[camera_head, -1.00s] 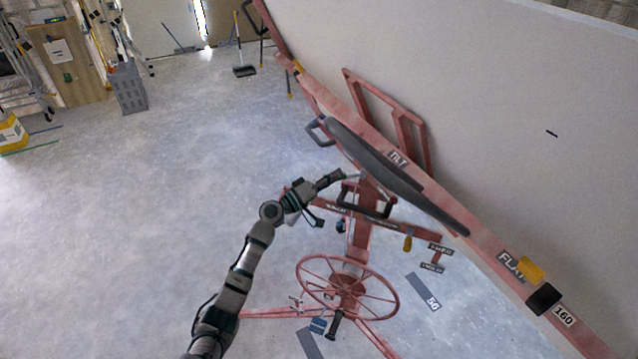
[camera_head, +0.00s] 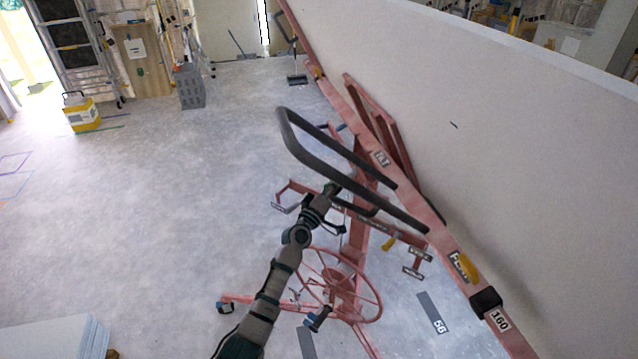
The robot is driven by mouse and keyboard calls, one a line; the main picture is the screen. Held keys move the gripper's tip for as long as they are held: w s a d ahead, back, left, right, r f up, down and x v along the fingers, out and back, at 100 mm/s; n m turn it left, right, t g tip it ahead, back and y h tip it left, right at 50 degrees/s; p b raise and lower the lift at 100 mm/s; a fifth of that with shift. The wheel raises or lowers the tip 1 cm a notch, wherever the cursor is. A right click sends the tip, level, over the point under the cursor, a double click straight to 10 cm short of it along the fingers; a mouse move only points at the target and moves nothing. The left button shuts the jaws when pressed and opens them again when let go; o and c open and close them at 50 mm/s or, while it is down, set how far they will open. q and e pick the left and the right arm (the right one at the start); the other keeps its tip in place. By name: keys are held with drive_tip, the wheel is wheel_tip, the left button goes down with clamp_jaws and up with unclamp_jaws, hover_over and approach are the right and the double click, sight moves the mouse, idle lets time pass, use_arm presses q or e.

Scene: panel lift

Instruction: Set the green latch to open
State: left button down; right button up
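I cannot pick out a green latch for certain; small parts behind my gripper are partly hidden. A red panel lift stands in the middle, with a tilted red beam (camera_head: 352,108) along a large pale panel (camera_head: 500,150). A dark loop handle (camera_head: 300,150) stands out from the beam. A red crossbar with small labels and a yellow knob (camera_head: 389,243) lies below it. My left gripper (camera_head: 342,210) is at this crossbar, below the loop handle, with its fingers apart and nothing seen between them. Whether it touches the bar is unclear. My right gripper is out of view.
A red handwheel (camera_head: 338,285) and the lift's legs (camera_head: 245,298) are below my gripper. A yellow catch (camera_head: 464,267) and black clamp (camera_head: 486,302) sit on the beam. A white stack (camera_head: 55,338) lies bottom left. The floor at left is mostly clear.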

use_arm(q)
drive_tip(key=shift+a+f, duration=0.15)
drive_tip(key=shift+a, duration=0.05)
drive_tip(key=shift+d+y, duration=0.25)
drive_tip(key=shift+y, duration=0.15)
drive_tip(key=c, duration=1)
unclamp_jaws()
drive_tip(key=shift+w+a, duration=0.1)
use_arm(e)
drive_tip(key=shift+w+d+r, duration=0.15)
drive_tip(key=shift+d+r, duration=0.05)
